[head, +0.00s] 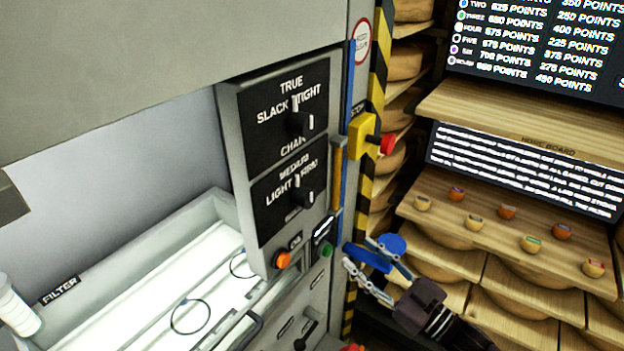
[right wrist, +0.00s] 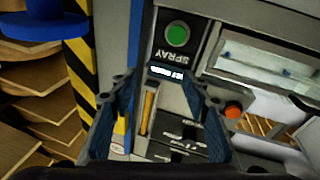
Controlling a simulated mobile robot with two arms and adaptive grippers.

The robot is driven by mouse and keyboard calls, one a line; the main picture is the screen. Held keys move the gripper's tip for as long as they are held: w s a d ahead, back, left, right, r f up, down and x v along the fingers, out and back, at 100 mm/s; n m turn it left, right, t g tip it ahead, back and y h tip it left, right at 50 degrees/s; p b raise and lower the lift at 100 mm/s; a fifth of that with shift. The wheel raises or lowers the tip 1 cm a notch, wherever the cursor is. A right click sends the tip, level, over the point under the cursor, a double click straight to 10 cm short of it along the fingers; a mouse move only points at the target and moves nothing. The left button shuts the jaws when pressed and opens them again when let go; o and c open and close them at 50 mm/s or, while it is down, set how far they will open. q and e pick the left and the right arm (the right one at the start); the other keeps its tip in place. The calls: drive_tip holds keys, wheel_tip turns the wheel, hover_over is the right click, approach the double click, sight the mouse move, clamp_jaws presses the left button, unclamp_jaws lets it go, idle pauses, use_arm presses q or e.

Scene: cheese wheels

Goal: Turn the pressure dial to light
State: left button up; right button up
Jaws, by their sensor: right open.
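The pressure dial (head: 303,195) is the lower black knob on the grey control panel (head: 232,130) in the head view. Around it I read MEDIUM above, LIGHT at left and what looks like FIRM at right; the label below is unclear. Its light pointer seems to point up, towards MEDIUM. My right gripper (head: 348,259) is open and empty, below and right of the dial and apart from it. In the right wrist view its two fingers (right wrist: 160,92) are spread, with the dark dial panel (right wrist: 178,148) partly visible beyond them. My left gripper is not in view.
Another dial (head: 300,122), marked SLACK, TRUE and TIGHT, sits above. An orange button (head: 282,260), a green button (head: 327,250) and a yellow box with a red knob (head: 387,144) are nearby. A blue round piece (head: 393,243) is by my gripper. Cheese shelves stand at right.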

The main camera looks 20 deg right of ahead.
sight(311, 203)
drive_tip(key=s+a+r+n+g+y+p, duration=0.1)
drive_tip(key=s+a+r+n+y, duration=0.2)
drive_tip(key=r, duration=0.5)
drive_tip(key=s+a+r+n+y+p, duration=0.1)
drive_tip(key=s+a+r+y, duration=0.25)
drive_tip(key=r, duration=0.45)
drive_tip(key=p+x, duration=0.1)
drive_tip(key=x, duration=0.2)
drive_tip(key=p+x, duration=0.1)
drive_tip(key=x, duration=0.3)
drive_tip(key=shift+w+f, duration=0.15)
drive_tip(key=shift+w, duration=0.15)
drive_tip(key=shift+w+a+p, duration=0.35)
drive_tip(key=shift+w+a, duration=0.15)
drive_tip(key=shift+w, duration=0.05)
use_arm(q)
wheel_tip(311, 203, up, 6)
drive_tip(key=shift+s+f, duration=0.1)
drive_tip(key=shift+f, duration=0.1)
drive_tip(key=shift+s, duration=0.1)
use_arm(e)
drive_tip(key=c, duration=1.1)
